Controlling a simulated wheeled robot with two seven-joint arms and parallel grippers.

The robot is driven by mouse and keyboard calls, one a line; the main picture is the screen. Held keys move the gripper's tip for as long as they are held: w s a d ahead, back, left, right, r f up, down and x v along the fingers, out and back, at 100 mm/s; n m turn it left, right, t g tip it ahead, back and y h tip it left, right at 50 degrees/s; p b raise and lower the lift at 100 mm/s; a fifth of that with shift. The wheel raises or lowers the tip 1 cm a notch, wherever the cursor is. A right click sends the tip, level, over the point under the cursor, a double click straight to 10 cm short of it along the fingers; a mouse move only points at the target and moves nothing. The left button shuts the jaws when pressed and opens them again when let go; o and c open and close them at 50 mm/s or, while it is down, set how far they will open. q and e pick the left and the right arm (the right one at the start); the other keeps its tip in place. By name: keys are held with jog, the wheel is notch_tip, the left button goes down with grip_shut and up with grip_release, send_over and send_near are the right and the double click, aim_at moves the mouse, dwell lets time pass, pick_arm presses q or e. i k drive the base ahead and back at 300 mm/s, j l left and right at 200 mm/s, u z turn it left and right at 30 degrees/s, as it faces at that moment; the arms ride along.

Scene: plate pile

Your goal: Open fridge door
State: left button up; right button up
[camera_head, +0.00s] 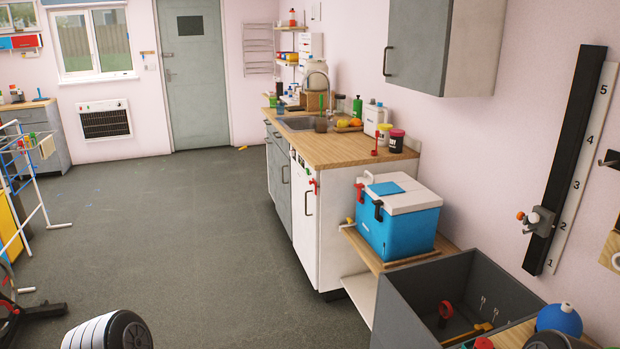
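A white under-counter unit (304,222) with a dark vertical handle (307,202) stands at the near end of the wooden counter. It looks like the fridge, and its front appears shut. Small red items sit near its upper edge. No gripper fingers show in the head view, so I cannot tell where either gripper is relative to the door.
A blue cool box (400,222) with a white lid stands on a low wooden shelf beside the unit. A grey open bin (415,310) is nearer. A white drying rack (38,190) stands at left. Grey floor (190,230) before the unit is mostly clear.

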aim_at(309, 220)
jog(key=i+j+u, duration=0.2)
jog(key=i+u, duration=0.15)
jog(key=i, duration=0.65)
jog(key=i+l+u, duration=0.1)
jog(key=i+u, duration=0.25)
jog(key=i, duration=0.65)
jog(key=i+z, duration=0.4)
jog(key=i+j+z, duration=0.15)
jog(key=i+z, duration=0.25)
jog(key=i+j+z, duration=0.25)
jog(key=i+z, duration=0.2)
jog(key=i+j+z, duration=0.4)
jog(key=k+l, duration=0.05)
jog(key=k, duration=0.05)
